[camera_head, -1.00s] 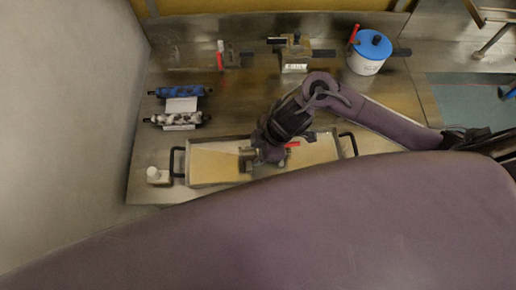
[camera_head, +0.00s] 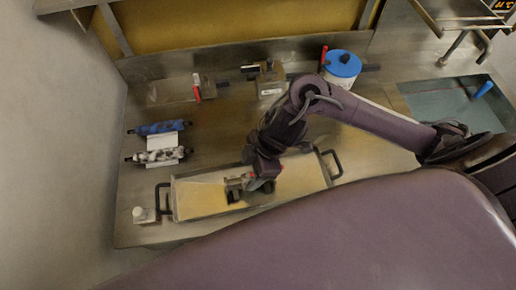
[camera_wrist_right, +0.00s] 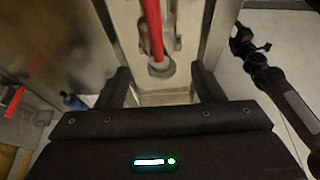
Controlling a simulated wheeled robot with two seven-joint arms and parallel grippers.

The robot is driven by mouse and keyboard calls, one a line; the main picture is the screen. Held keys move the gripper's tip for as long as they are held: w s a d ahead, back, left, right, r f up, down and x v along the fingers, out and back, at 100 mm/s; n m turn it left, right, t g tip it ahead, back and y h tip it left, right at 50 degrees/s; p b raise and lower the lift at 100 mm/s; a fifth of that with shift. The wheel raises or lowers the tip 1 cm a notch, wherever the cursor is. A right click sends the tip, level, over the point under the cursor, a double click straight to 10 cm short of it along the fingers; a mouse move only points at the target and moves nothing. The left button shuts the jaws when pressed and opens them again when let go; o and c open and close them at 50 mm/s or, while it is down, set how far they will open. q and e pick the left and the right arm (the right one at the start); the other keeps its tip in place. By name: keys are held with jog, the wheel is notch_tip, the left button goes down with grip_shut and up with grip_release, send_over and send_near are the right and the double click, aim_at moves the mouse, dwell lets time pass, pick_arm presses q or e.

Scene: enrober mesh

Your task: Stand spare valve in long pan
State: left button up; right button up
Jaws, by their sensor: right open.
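The long pan (camera_head: 327,182) lies on the steel bench with a black handle at each end and a yellowish floor. My right gripper (camera_head: 238,190) is low over the middle of the pan in the head view and hides part of what is there. In the right wrist view a valve with a red lever and a grey metal body (camera_wrist_right: 158,66) is just beyond the open jaws (camera_wrist_right: 163,85), between the pan's walls. The jaws are apart, with no contact on it visible. I cannot tell whether its base is flat on the pan floor. My left gripper is out of view.
Two rollers, blue (camera_head: 160,128) and mottled (camera_head: 158,156), lie at the left. A red-levered valve (camera_head: 197,88), a brown block fixture (camera_head: 270,78) and a white pot with a blue lid (camera_head: 342,63) stand behind. A small white-topped item (camera_head: 141,214) sits by the pan's left handle.

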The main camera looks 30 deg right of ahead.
jog(key=v, duration=0.6)
jog(key=shift+d, duration=0.1)
dwell(0.4)
